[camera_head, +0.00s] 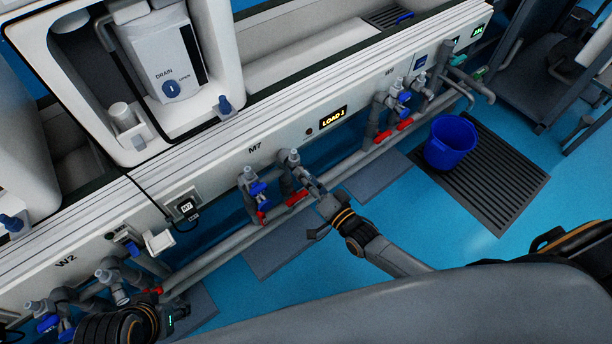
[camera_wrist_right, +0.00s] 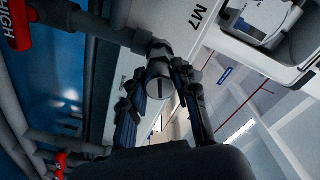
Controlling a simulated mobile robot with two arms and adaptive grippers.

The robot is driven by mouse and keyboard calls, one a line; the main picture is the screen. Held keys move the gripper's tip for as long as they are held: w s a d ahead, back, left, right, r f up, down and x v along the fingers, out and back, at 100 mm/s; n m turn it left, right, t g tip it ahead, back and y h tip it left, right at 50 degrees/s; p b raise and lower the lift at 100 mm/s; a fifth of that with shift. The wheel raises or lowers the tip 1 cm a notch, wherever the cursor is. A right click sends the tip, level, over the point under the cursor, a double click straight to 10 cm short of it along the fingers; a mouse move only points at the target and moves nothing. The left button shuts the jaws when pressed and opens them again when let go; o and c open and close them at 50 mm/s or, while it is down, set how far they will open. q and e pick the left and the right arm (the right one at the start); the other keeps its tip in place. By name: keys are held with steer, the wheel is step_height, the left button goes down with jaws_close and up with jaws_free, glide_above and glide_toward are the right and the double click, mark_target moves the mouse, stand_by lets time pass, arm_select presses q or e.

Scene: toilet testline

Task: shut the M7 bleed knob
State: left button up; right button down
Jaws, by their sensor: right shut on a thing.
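The M7 label (camera_head: 255,149) is on the white panel above a pair of grey valves, and it also shows in the wrist view (camera_wrist_right: 199,17). My right gripper (camera_head: 316,186) reaches in from the right to the right-hand M7 valve. In the wrist view, its dark fingers (camera_wrist_right: 158,92) stand on either side of a grey round knob (camera_wrist_right: 158,70) with a dark slot mark, the M7 bleed knob, and are shut on it. In the head view the fingers mostly hide the knob. My left gripper (camera_head: 160,318) is at the lower left near the W2 valves; its fingers are not clear.
Blue handles (camera_head: 258,189) and red handles (camera_head: 297,198) sit on the M7 pipes, close to my right gripper. Long grey pipes run below the panel. A blue bucket (camera_head: 450,141) stands on a dark floor grate (camera_head: 503,180) to the right.

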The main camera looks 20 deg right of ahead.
steer(key=shift+m+b, duration=0.3)
steer(key=shift+m, duration=2)
steer(key=c, duration=1)
jaws_free()
steer(key=shift+s, duration=0.1)
steer(key=v, duration=1.1)
steer(key=shift+s+d, duration=0.15)
steer(key=shift+s, duration=0.25)
